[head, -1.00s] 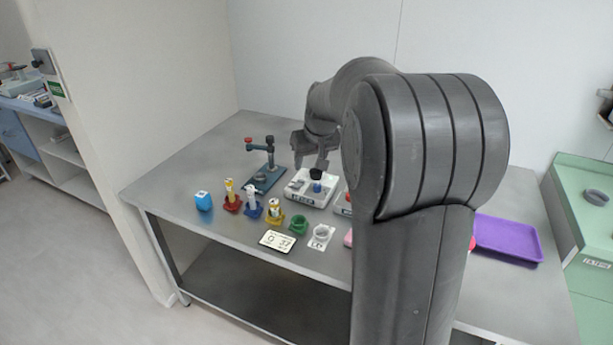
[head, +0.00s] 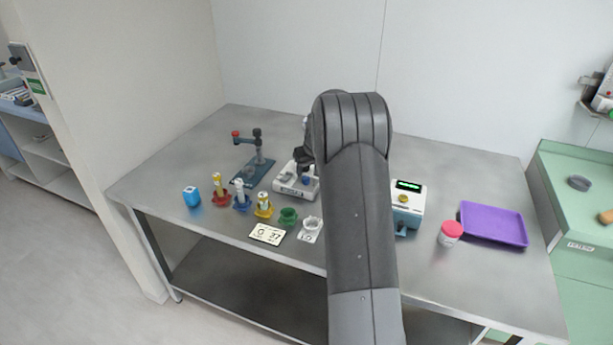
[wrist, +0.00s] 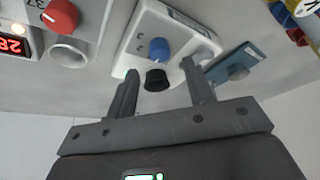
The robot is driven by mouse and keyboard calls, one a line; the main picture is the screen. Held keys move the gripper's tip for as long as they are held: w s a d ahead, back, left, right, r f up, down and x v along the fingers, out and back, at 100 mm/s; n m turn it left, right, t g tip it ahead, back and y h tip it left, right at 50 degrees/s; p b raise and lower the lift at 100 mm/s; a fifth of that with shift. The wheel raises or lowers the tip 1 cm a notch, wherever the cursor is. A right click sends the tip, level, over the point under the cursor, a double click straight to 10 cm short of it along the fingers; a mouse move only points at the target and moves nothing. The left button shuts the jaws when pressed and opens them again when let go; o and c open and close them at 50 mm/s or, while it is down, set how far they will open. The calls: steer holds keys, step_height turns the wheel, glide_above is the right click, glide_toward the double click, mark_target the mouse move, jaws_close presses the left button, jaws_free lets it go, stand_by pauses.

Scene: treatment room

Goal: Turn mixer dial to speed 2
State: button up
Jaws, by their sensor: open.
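The mixer is a white box (head: 284,190) near the middle of the table in the head view, partly hidden by my arm. A blue dial (head: 308,181) shows on it. In the wrist view the white mixer body (wrist: 138,42) has the blue dial (wrist: 159,47) with small marks around it and a black round cup or knob (wrist: 156,80). My gripper (wrist: 160,70) is open, its two fingers apart on either side of the black part, with nothing seen between them in contact. In the head view my gripper (head: 304,157) is over the mixer, mostly hidden.
A device with a red knob (wrist: 61,15) and red display is beside the mixer. A blue stand (head: 250,172), several colored holders, a teal device (head: 407,207), a pink-lidded jar (head: 451,233) and a purple tray (head: 494,224) share the table. Its back right is clear.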

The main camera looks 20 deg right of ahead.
mark_target(305, 177)
steer(key=shift+x, duration=2.3)
steer(key=c, duration=1)
steer(key=shift+a+m, duration=0.1)
steer(key=shift+m, duration=0.3)
steer(key=m+h, duration=0.1)
steer(key=m, duration=0.2)
steer(key=shift+w+a+m+h, duration=0.1)
steer(key=shift+a+m+h, duration=0.05)
steer(key=shift+m+h, duration=0.2)
steer(key=shift+m+g+h, duration=0.5)
steer(key=shift+m+h, duration=0.25)
steer(key=shift+m, duration=1.4)
